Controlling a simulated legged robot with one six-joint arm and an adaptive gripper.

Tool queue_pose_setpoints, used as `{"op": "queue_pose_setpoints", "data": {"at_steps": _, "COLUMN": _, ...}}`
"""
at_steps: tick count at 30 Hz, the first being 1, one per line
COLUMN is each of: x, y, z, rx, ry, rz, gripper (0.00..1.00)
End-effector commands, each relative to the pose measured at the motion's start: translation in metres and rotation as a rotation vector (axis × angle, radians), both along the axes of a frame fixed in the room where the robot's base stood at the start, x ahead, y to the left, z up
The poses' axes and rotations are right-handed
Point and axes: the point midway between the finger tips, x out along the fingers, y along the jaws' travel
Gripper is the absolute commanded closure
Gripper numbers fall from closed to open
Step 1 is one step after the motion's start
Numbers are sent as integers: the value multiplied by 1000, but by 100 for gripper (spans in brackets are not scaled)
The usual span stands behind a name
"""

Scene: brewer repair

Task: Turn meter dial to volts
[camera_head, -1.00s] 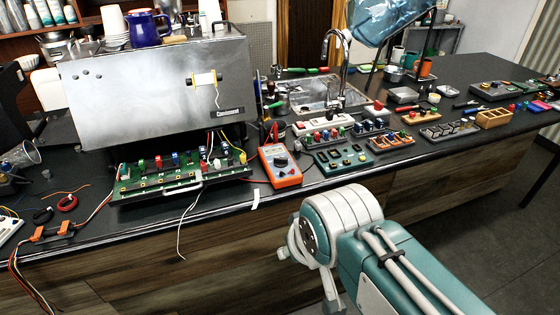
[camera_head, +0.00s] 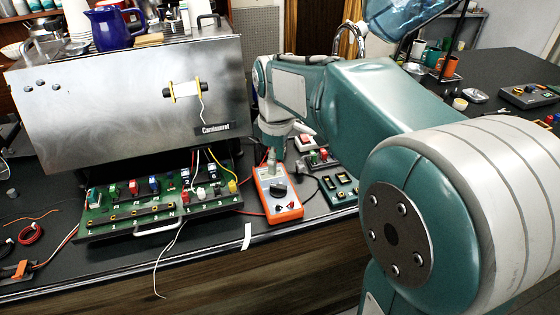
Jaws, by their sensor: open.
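The orange multimeter (camera_head: 277,194) lies on the dark counter in front of the steel brewer. Its dark round dial (camera_head: 278,189) sits mid-face and is uncovered; which mark it points to is too small to read. My gripper (camera_head: 287,145) is open and hangs above the meter's far end. One pale finger reaches down close to the meter's top; whether it touches cannot be told. Another finger sticks out to the right. My gripper and wrist hide part of what lies behind the meter.
The green circuit board (camera_head: 165,205) with several coloured parts lies left of the meter. The brewer (camera_head: 130,95) stands close behind. Other green boards (camera_head: 340,185) lie to the right, partly behind my arm. A white strip (camera_head: 247,236) hangs at the counter's front edge.

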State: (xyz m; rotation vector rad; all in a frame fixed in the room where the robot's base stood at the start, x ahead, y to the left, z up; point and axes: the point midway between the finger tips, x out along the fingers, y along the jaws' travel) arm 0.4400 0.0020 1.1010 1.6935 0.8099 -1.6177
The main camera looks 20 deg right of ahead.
Motion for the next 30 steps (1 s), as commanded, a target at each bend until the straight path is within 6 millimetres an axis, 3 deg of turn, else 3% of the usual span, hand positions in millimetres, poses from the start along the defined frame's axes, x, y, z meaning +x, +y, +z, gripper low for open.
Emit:
{"op": "queue_pose_setpoints", "data": {"at_steps": 3, "x": 29, "y": -11, "z": -9, "rx": 0, "ry": 38, "rz": 72, "gripper": 46}}
{"op": "queue_pose_setpoints", "data": {"at_steps": 6, "x": 39, "y": -20, "z": -12, "rx": 3, "ry": 49, "rz": 100, "gripper": 46}}
{"op": "queue_pose_setpoints", "data": {"at_steps": 11, "x": 37, "y": -21, "z": -24, "rx": 3, "ry": 52, "rz": 104, "gripper": 46}}
{"op": "queue_pose_setpoints", "data": {"at_steps": 20, "x": 37, "y": -10, "z": -80, "rx": -4, "ry": 53, "rz": 102, "gripper": 46}}
{"op": "queue_pose_setpoints", "data": {"at_steps": 24, "x": 37, "y": -15, "z": -102, "rx": 0, "ry": 52, "rz": 102, "gripper": 46}}
{"op": "queue_pose_setpoints", "data": {"at_steps": 30, "x": 37, "y": -21, "z": -118, "rx": 3, "ry": 49, "rz": 101, "gripper": 46}}
